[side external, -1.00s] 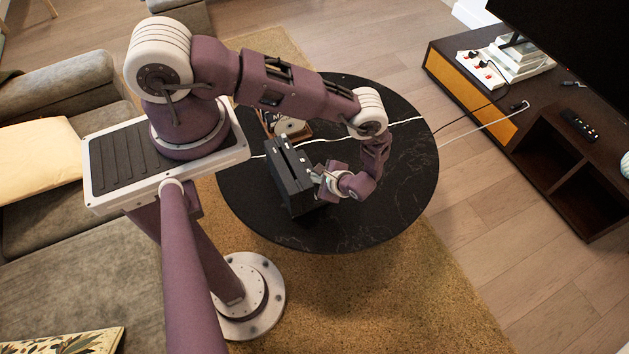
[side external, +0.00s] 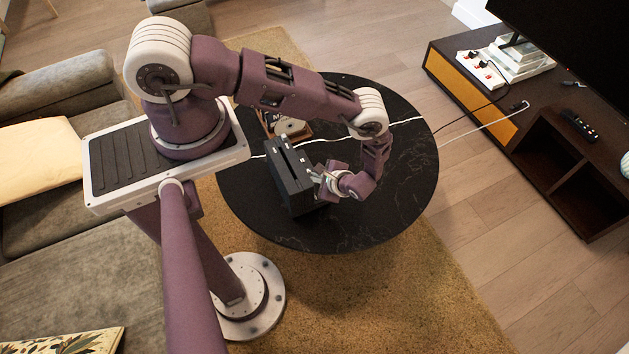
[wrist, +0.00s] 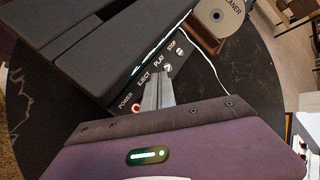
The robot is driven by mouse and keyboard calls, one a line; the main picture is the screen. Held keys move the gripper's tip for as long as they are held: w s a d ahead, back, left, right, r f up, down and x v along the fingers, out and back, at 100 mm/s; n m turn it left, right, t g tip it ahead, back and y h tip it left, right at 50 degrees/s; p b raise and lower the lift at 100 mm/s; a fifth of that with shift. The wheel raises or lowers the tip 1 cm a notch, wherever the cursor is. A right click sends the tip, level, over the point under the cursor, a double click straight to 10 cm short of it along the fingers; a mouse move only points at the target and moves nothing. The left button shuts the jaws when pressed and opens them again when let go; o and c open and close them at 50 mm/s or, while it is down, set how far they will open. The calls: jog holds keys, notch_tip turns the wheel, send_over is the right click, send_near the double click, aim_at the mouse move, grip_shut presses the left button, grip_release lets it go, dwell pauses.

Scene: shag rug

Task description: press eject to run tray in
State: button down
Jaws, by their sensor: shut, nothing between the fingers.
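The black disc player (side external: 289,172) stands on the round dark table; it fills the upper left of the wrist view (wrist: 120,45). Its front has a lit display strip and a row of controls labelled POWER, EJECT, PLAY and STOP. The POWER button (wrist: 137,107) glows red; the PLAY button (wrist: 168,67) and STOP button (wrist: 180,50) show. My gripper (side external: 318,178) is shut and empty, its fingertips at the front between POWER and PLAY (wrist: 155,84). The fingers hide the EJECT button; I cannot tell whether they touch it. The tray's position is unclear.
A white cable (side external: 405,121) crosses the round table (side external: 385,215). The table's right and front are clear. A TV bench (side external: 545,110) stands at the right.

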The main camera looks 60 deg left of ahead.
aim_at(316, 184)
jog(key=shift+r, duration=2.9)
